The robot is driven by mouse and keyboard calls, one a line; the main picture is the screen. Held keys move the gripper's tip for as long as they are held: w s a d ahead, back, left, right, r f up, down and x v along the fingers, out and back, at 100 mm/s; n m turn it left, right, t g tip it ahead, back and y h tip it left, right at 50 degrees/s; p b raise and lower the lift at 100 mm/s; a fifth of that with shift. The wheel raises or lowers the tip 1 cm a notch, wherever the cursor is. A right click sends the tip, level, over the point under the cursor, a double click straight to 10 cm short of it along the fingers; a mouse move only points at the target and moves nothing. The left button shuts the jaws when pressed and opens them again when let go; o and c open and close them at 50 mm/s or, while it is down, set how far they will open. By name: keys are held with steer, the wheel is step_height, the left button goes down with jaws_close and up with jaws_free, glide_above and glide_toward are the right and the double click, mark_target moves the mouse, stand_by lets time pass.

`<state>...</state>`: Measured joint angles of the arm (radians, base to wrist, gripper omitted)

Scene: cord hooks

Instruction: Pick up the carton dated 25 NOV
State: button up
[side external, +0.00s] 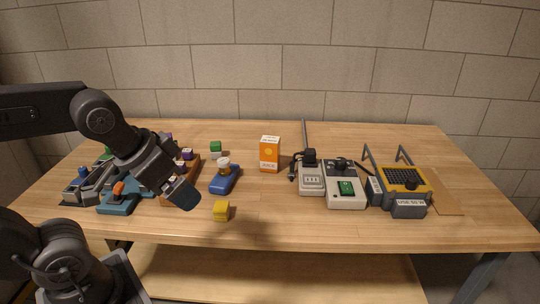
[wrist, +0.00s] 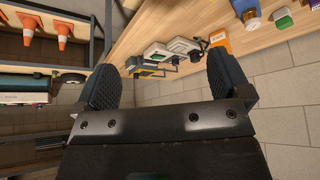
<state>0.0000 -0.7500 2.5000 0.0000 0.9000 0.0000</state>
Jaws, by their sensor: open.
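An orange carton (side external: 269,157) with a pale top stands upright near the middle of the table in the side view. It has white lettering on its front, but no date is readable. An orange patch that looks like the same carton (wrist: 220,40) shows at the upper right of the wrist view. My gripper (side external: 181,194) is left of the carton, nearer the front edge and above the table. Its two dark fingers (wrist: 163,82) are spread apart with nothing between them.
A green-topped item (side external: 216,147) is behind. Grey devices (side external: 312,178) and a yellow-black unit (side external: 404,183) stand to the carton's right. Table is clear directly before the carton.

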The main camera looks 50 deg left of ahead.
steer(key=shift+a, duration=0.1)
steer(key=w+a+f+m+g+y, duration=0.2)
steer(key=a+f+m+y, duration=0.1)
steer(key=a, duration=0.2)
steer(key=w+a+f+m+g+y, duration=0.1)
steer(key=w+a+f+m+y, duration=0.1)
steer(key=w+a+m+y, duration=0.15)
steer(key=m+t+y, duration=0.4)
steer(key=m+t, duration=0.8)
steer(key=m, duration=1)
glide_toward(268, 145)
steer(key=x, duration=0.7)
steer(key=shift+w+r, duration=0.3)
steer(key=x, duration=0.4)
steer(key=shift+s+a+f, duration=0.1)
steer(key=shift+f, duration=0.25)
steer(key=shift+w+a, duration=0.35)
steer(key=shift+w, duration=0.15)
